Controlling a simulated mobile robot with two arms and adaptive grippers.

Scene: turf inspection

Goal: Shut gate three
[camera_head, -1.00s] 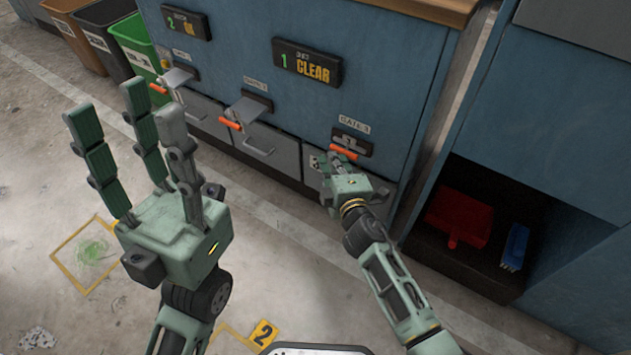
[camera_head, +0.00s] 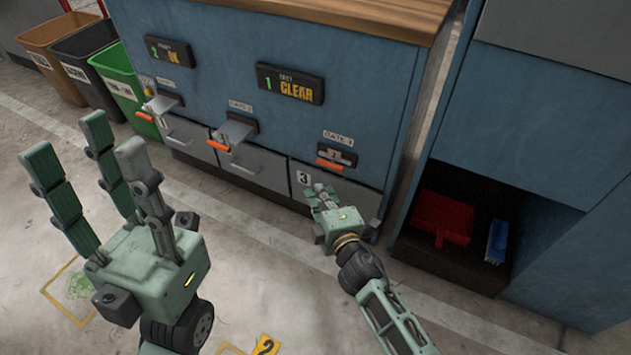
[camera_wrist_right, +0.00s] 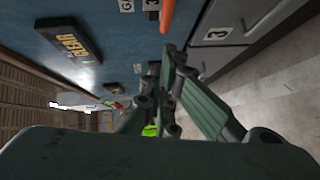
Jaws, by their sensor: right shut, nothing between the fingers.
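Gate three (camera_head: 335,155) is the rightmost slot on the blue cabinet, under a small label. Its orange handle (camera_head: 329,165) lies close to the panel and no metal plate sticks out there, unlike at the two gates to its left. The orange handle also shows at the top of the right wrist view (camera_wrist_right: 167,14). My right gripper (camera_head: 319,190) is shut and empty, just below the handle and apart from it, in front of the grey bin front marked 3 (camera_head: 360,198). My left gripper (camera_head: 88,150) is open and empty, fingers up, well away from the cabinet.
Gate two (camera_head: 236,131) and the leftmost gate (camera_head: 162,103) have plates sticking out with orange handles. Displays read "1 CLEAR" (camera_head: 290,84) and "2 OK" (camera_head: 169,51). A red dustpan (camera_head: 441,217) and blue brush (camera_head: 497,241) sit in the right cubby. Bins (camera_head: 128,88) stand left.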

